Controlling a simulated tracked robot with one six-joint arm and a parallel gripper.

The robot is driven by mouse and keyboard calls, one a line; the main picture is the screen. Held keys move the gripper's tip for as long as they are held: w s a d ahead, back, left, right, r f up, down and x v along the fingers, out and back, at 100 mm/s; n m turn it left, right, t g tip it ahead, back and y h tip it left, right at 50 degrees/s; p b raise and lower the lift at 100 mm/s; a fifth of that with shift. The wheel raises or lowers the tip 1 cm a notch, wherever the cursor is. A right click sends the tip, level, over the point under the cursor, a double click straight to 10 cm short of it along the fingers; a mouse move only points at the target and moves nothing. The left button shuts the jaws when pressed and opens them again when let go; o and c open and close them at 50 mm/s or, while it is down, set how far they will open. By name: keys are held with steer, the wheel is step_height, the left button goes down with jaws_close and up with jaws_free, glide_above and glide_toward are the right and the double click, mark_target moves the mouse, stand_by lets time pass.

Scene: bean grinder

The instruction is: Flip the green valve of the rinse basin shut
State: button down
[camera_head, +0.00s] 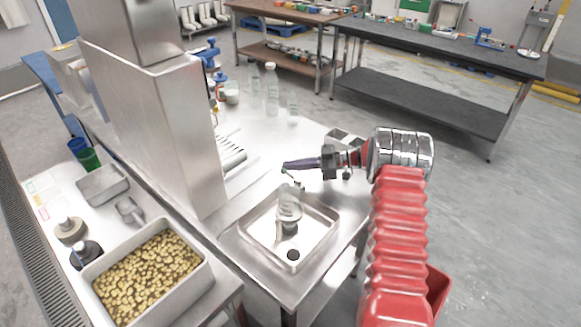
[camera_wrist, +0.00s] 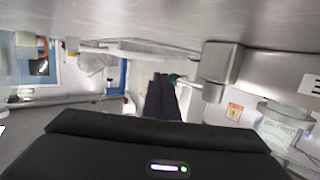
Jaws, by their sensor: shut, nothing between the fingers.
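The rinse basin (camera_head: 328,222) is a square steel tray at the front of the steel counter, with a clear glass jar (camera_head: 289,203) in it. The green valve (camera_head: 284,172) is a very small green bit above the basin's back edge, close to my fingertips. In the wrist view the green valve (camera_wrist: 174,78) shows just right of my fingers, beside a grey metal fitting. My gripper (camera_head: 286,166) is shut and empty, reaching left above the basin; its dark fingers (camera_wrist: 160,97) also show in the wrist view. Whether they touch the valve I cannot tell.
A tall steel machine (camera_head: 180,140) stands left of the basin. A bin of beans (camera_head: 150,275) and a scoop (camera_head: 130,210) are at the front left. Glass bottles (camera_head: 271,90) stand behind. The floor between the counter and the black-topped table (camera_head: 440,50) is clear.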

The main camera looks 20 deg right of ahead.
steer(key=v, duration=1.2)
stand_by(0.3)
